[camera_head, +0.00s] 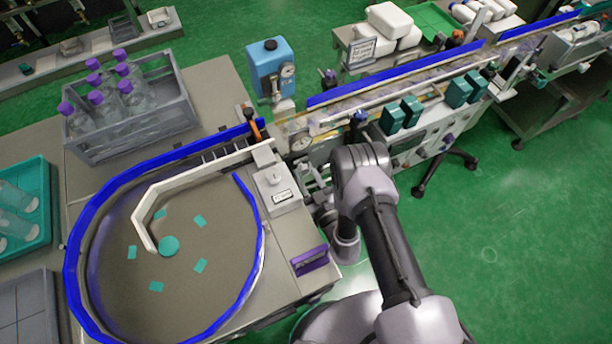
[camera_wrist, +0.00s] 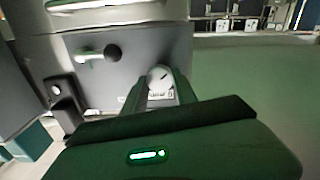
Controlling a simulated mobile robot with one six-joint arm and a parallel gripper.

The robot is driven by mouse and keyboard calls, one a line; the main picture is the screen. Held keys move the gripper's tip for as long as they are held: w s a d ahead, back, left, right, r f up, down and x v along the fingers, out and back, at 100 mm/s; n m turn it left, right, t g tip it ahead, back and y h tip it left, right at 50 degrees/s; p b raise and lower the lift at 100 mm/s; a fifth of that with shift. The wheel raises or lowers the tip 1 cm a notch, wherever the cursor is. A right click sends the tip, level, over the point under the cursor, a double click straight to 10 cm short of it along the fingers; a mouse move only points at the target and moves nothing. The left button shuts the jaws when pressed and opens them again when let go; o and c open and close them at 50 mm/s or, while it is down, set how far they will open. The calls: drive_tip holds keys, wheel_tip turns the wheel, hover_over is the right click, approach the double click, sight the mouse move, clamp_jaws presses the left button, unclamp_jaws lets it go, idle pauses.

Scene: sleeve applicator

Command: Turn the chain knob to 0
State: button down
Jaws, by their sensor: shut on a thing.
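In the wrist view a pale round knob (camera_wrist: 157,74) with a dark pointer mark sits on the grey front panel (camera_wrist: 80,55). A small label sits just below it, too small to read. The two fingers of my gripper (camera_wrist: 160,92) are on either side of the knob and shut on it. I cannot tell which number the mark points to. In the head view my arm reaches to the front of the conveyor machine (camera_head: 425,130); the knob and my fingertips are hidden behind the arm.
A dark round knob (camera_wrist: 113,52) and a light handle (camera_wrist: 88,57) are nearby on the panel. A turntable (camera_head: 200,285) with a blue rail stands left of my arm, and a crate of bottles (camera_head: 165,120) behind it. Green floor (camera_head: 530,240) is open at right.

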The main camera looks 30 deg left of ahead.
drive_tip(key=n+b, duration=0.1)
drive_tip(key=n, duration=0.3)
drive_tip(key=shift+f+n+b, duration=0.15)
drive_tip(key=shift+n+b, duration=0.15)
drive_tip(key=shift+b, duration=0.05)
drive_tip(key=n+b, duration=0.1)
drive_tip(key=n, duration=0.4)
drive_tip(key=shift+s, duration=0.1)
drive_tip(key=n+b, duration=0.1)
drive_tip(key=n, duration=0.5)
drive_tip(key=shift+a, duration=0.1)
drive_tip(key=n, duration=0.5)
drive_tip(key=shift+f, duration=0.1)
drive_tip(key=n, duration=0.5)
drive_tip(key=shift+n, duration=0.4)
drive_tip(key=n, duration=0.5)
drive_tip(key=shift+f, duration=0.1)
drive_tip(key=n, duration=0.5)
drive_tip(key=shift+w+n+p, duration=0.2)
drive_tip(key=shift+n+p, duration=0.1)
drive_tip(key=shift+n, duration=0.1)
drive_tip(key=n, duration=0.2)
drive_tip(key=n+p, duration=0.1)
drive_tip(key=n, duration=0.1)
drive_tip(key=shift+d+n, duration=0.2)
drive_tip(key=shift+n, duration=0.2)
